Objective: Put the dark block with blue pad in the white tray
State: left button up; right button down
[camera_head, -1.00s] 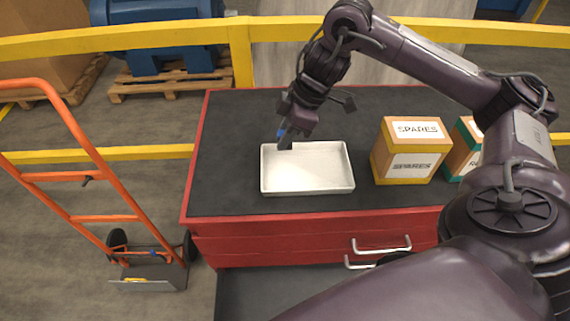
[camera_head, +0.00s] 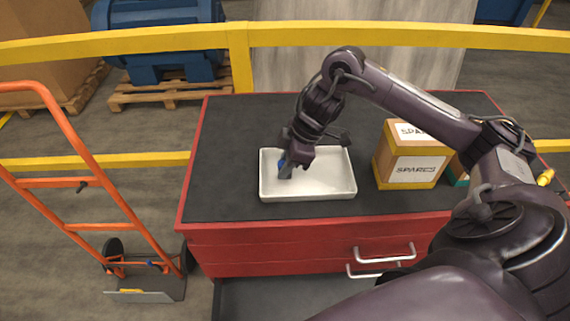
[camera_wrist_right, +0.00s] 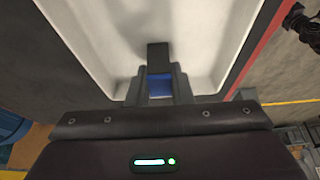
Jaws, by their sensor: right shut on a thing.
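The white tray (camera_head: 325,181) lies on the dark top of the red cabinet, and it also fills the upper part of the right wrist view (camera_wrist_right: 215,45). My right gripper (camera_head: 284,170) is over the left part of the tray, its fingers pointing down into it. It is shut on the dark block with blue pad (camera_wrist_right: 159,60). The blue pad shows between the fingers in the right wrist view. I cannot tell whether the block touches the tray floor. My left gripper is not in view.
An orange hand truck (camera_head: 100,190) stands on the floor at left. A yellow rail (camera_head: 240,60) runs behind the cabinet. The cabinet top left of the tray is clear.

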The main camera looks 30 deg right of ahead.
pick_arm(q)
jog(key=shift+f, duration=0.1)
pick_arm(e)
jog(key=shift+f, duration=0.1)
jog(key=c, duration=1.6)
grip_release()
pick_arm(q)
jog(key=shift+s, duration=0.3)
pick_arm(e)
jog(key=o, duration=0.3)
jog(key=shift+r, duration=0.4)
pick_arm(q)
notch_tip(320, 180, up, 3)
jog(key=p, duration=0.3)
pick_arm(e)
jog(key=v, duration=1.1)
jog(key=shift+s+d+r, duration=0.15)
jog(key=shift+s+r, duration=0.05)
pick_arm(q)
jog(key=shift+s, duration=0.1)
pick_arm(e)
jog(key=shift+f, duration=0.1)
